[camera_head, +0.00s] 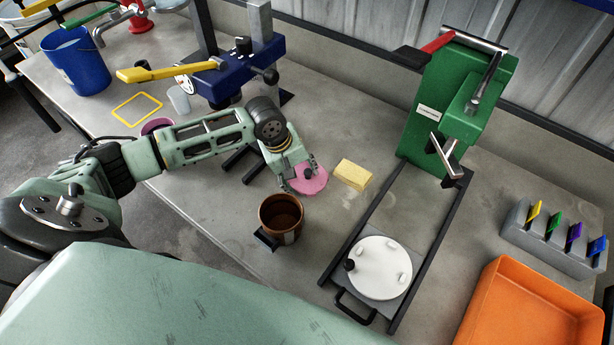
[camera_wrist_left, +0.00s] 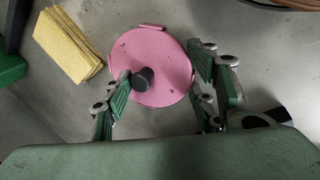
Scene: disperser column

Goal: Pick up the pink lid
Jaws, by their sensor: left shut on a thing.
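The pink lid (camera_head: 312,184) is a round disc with a dark knob, left of the yellow sponge on the bench in the head view. In the left wrist view the lid (camera_wrist_left: 153,55) lies between my left gripper's fingers (camera_wrist_left: 165,85). The left finger is beside the dark knob (camera_wrist_left: 142,79) and the right finger is by the lid's right rim. In the head view my left gripper (camera_head: 305,177) reaches down over the lid and is shut on it. I cannot tell whether the lid is clear of the bench. My right gripper is not in view.
A brown pot (camera_head: 281,216) stands just in front of the lid. The yellow sponge (camera_head: 352,174) lies right of it. A green press (camera_head: 459,110) with a rail frame and white disc (camera_head: 378,267) stands further right. An orange tray (camera_head: 530,312) is at the front right.

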